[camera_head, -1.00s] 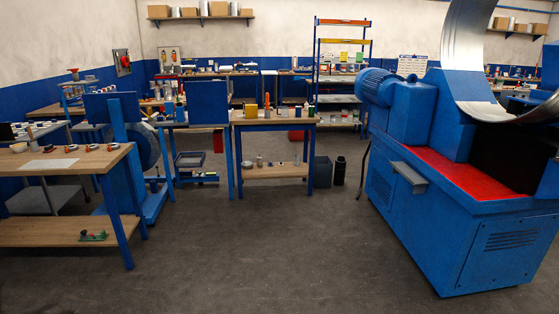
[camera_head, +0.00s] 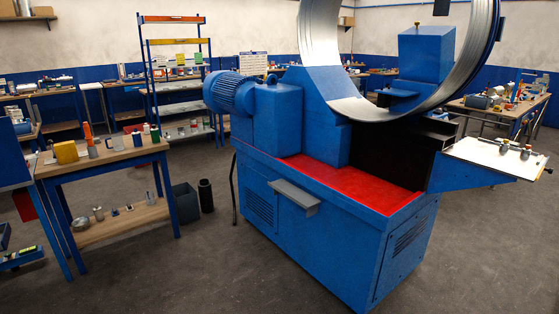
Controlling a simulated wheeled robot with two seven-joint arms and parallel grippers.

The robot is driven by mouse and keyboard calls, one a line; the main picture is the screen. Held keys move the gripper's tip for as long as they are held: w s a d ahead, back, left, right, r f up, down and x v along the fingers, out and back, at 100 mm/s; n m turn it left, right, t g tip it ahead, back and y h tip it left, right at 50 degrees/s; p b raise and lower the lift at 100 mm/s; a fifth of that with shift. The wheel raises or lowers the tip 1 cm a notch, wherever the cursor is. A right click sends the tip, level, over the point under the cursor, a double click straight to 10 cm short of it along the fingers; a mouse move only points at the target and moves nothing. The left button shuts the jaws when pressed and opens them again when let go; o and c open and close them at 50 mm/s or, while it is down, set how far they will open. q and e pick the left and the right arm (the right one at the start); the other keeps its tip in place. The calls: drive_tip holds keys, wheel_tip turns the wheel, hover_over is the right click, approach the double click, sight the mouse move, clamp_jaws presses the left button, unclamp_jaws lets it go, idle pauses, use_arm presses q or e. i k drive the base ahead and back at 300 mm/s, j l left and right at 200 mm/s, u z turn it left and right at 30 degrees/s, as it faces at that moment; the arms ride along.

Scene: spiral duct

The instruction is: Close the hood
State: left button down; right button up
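A big blue machine (camera_head: 300,222) with a red top deck (camera_head: 350,185) stands right of centre in the head view. A blue motor (camera_head: 230,93) sits at its left end. A large shiny spiral duct ring (camera_head: 335,75) rises from the machine. A blue housing (camera_head: 426,54) shows through the ring, with a small knob on top. A dark opening (camera_head: 385,155) lies under the ring. I cannot tell which part is the hood or whether it is open. A grey ledge (camera_head: 293,198) juts from the front side. Neither of my grippers is in view.
A wooden-topped workbench (camera_head: 105,156) with small items stands at the left. A dark bin (camera_head: 186,203) and a black cylinder (camera_head: 206,195) stand between it and the machine. A white panel (camera_head: 495,157) with small objects extends right of the machine. The floor (camera_head: 170,275) in front is clear.

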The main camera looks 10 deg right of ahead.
sight(426, 54)
drive_tip(key=i+l+z, duration=0.15)
drive_tip(key=z, duration=0.25)
drive_tip(key=i+z, duration=0.9)
drive_tip(key=z, duration=0.2)
drive_tip(key=i+l, duration=0.1)
drive_tip(key=i, duration=0.4)
drive_tip(key=i+u, duration=0.1)
drive_tip(key=i, duration=0.4)
drive_tip(key=i+l+u, duration=0.1)
drive_tip(key=i, duration=0.4)
drive_tip(key=l, duration=0.1)
